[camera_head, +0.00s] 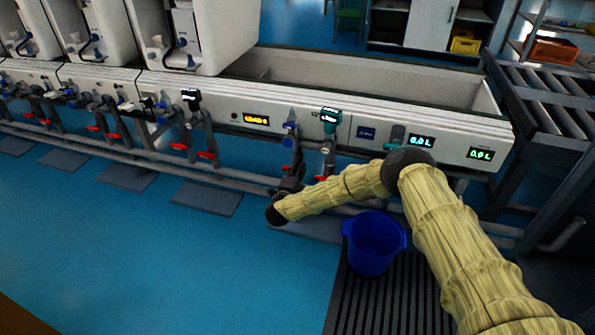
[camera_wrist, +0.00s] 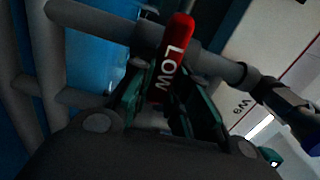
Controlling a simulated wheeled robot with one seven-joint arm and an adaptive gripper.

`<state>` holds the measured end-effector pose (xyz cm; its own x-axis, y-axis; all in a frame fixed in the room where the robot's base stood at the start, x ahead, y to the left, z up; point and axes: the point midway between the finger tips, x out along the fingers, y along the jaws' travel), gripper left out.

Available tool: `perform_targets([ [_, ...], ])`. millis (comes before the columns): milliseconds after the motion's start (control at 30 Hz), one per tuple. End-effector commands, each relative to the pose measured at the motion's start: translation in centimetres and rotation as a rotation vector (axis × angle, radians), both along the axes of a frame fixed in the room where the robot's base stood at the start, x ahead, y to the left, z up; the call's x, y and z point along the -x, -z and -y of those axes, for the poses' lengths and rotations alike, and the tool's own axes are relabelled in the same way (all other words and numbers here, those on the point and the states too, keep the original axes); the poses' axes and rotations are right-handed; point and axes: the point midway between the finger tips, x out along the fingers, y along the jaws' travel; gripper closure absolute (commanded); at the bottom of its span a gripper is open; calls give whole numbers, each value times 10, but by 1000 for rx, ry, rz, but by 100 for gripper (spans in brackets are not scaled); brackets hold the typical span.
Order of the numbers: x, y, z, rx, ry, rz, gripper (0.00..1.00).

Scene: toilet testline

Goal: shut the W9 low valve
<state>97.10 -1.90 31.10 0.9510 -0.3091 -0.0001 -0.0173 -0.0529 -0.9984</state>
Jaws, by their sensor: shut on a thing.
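The red valve handle marked LOW (camera_wrist: 174,60) is in the upper middle of the wrist view, joined to a grey pipe (camera_wrist: 222,68). My gripper (camera_wrist: 165,95) has its green-edged fingers on both sides of the handle's lower end and is shut on it. A "W9" label (camera_wrist: 241,106) shows on the white panel to the right of the pipe. In the head view my gripper (camera_head: 288,188) is at the pipes below the white bench front, and it mostly hides the handle it holds.
A blue bucket (camera_head: 374,243) stands on a dark slatted mat (camera_head: 390,300) below my arm. Other red handles (camera_head: 206,155) line the pipes to the left. A roller conveyor (camera_head: 560,105) is at the right. The blue floor at the left (camera_head: 120,240) is clear.

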Motion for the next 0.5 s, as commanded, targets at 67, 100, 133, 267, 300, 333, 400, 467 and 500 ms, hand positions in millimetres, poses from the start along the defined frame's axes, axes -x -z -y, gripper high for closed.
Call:
perform_targets([
  [67, 0, 1, 1, -24, 2, 7, 100],
  [100, 0, 2, 1, -35, 2, 11, 100],
  [133, 0, 2, 1, -42, 2, 13, 100],
  [267, 0, 2, 1, -61, 1, 19, 100],
  [300, 0, 2, 1, -65, 1, 20, 100],
  [333, 0, 2, 1, -67, 1, 21, 100],
  [400, 0, 2, 1, -69, 1, 21, 100],
  [467, 0, 2, 0, -69, 1, 21, 100],
  [500, 0, 2, 1, -69, 1, 21, 100],
])
